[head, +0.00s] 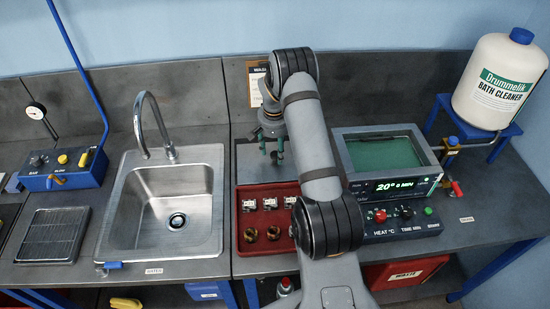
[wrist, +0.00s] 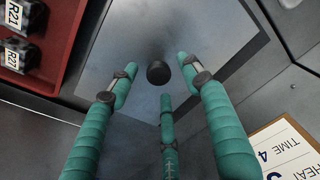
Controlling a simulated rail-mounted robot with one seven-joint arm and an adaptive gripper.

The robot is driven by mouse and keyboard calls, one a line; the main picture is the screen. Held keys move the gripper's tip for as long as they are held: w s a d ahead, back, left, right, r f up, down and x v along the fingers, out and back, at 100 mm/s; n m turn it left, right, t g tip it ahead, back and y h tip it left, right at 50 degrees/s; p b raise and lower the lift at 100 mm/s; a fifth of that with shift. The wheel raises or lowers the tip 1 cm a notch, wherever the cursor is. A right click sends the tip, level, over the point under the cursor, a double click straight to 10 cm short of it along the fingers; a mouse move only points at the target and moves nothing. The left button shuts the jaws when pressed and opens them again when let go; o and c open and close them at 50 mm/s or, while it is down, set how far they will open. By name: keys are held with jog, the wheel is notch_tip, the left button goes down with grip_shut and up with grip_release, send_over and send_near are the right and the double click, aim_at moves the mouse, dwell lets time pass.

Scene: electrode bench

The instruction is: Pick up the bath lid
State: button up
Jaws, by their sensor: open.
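The bath lid (head: 250,170) is a flat grey metal plate behind the red tray, partly hidden by my arm in the head view. In the wrist view the lid (wrist: 225,38) has a round black knob (wrist: 158,73) near its middle. My gripper (head: 272,154) is above the lid, its teal fingers pointing down. In the wrist view my gripper (wrist: 158,80) is open, with three fingers spread around the knob. I see gaps between the fingertips and the knob; their exact height over the plate is hard to tell.
A red tray (head: 241,238) with labelled parts and brass pieces lies in front of the lid. The heated bath (head: 350,158) with its control panel stands to the right, the sink (head: 160,235) to the left. A clipboard (head: 252,85) leans behind.

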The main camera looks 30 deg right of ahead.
jog(key=shift+f, duration=0.35)
jog(key=shift+c, duration=0.7)
grip_shut()
dwell(0.3)
